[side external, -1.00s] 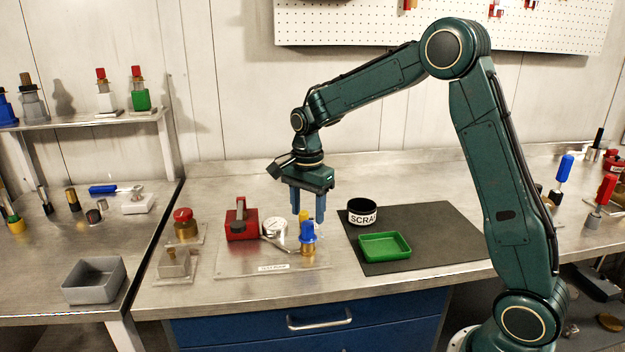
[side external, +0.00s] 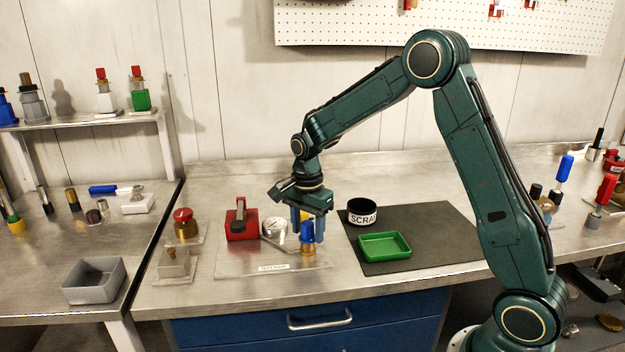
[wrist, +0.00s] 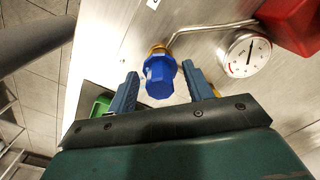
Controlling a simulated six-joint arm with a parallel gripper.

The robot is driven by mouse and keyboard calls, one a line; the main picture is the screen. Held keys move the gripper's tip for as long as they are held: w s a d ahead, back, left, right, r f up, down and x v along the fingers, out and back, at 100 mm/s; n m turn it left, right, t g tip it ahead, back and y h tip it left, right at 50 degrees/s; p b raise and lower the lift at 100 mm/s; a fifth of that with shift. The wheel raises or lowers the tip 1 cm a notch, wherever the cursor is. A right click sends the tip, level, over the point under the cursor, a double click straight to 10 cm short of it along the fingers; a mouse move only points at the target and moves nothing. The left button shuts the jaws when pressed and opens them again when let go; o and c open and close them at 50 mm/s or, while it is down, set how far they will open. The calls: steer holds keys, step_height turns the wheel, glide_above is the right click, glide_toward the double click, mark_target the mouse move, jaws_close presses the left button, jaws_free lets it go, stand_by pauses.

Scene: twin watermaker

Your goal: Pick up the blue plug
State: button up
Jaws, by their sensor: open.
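The blue plug (side external: 307,232) stands upright on a brass fitting (side external: 308,250) at the right part of the test plate. In the wrist view the blue plug (wrist: 160,78) shows its faceted top, between and slightly beyond the two fingertips. My gripper (side external: 308,232) points down, its fingers low around or just behind the plug; the side view does not show which. In the wrist view my gripper (wrist: 158,82) is open, with a gap visible on each side of the plug.
A round gauge (wrist: 246,54) and a red block (side external: 241,224) stand left of the plug. A black scrap cup (side external: 362,212) and a green tray (side external: 385,247) sit on the dark mat (side external: 430,232) to the right. A yellow part is partly hidden behind my fingers.

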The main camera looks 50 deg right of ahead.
mark_target(308, 222)
steer(key=shift+c, duration=0.2)
jaws_close()
step_height(308, 222, up, 20)
stand_by(1.0)
steer(key=c, duration=0.8)
jaws_free()
jaws_close()
